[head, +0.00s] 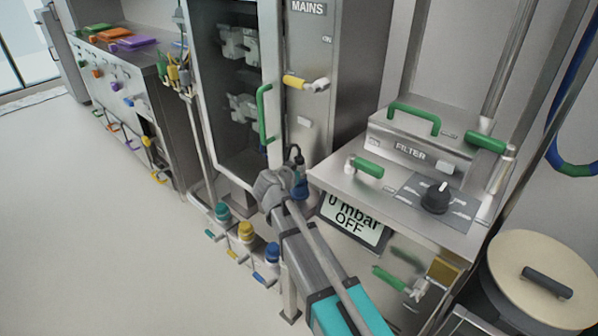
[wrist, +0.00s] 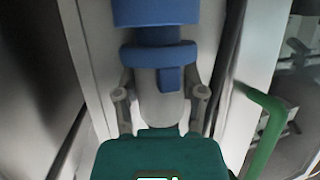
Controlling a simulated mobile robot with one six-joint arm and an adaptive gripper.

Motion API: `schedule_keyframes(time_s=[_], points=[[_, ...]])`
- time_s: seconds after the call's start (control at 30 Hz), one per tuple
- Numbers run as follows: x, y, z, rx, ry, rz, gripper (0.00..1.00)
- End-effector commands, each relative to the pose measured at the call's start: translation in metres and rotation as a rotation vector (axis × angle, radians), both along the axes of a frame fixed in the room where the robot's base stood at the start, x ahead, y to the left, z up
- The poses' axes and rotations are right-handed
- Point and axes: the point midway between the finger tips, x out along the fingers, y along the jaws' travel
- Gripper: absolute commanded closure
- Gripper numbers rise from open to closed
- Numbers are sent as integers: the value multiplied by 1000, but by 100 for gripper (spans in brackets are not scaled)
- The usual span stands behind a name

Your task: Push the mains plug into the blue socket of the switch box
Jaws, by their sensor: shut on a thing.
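In the wrist view my gripper (wrist: 161,98) is shut on the mains plug (wrist: 160,106), a pale grey body between the two fingers. A blue collar with a short tab (wrist: 168,78) sits at its far end. A wider blue cylinder (wrist: 155,12) lies straight ahead, in line with the plug. I cannot tell whether it is the socket or part of the plug, nor how deep any joint is.
A green door handle (head: 264,115) is close to my gripper, also in the wrist view (wrist: 265,125). The FILTER bench (head: 395,198) and a display reading OFF (head: 350,220) stand to the right. The floor at left is clear.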

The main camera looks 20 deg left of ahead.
Motion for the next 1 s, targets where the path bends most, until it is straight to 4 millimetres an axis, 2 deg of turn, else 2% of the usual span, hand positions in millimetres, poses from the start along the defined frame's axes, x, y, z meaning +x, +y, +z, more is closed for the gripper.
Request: schedule_keyframes(time_s=[1.0], points=[[0, -1, -10, 1, 1, -1, 100]])
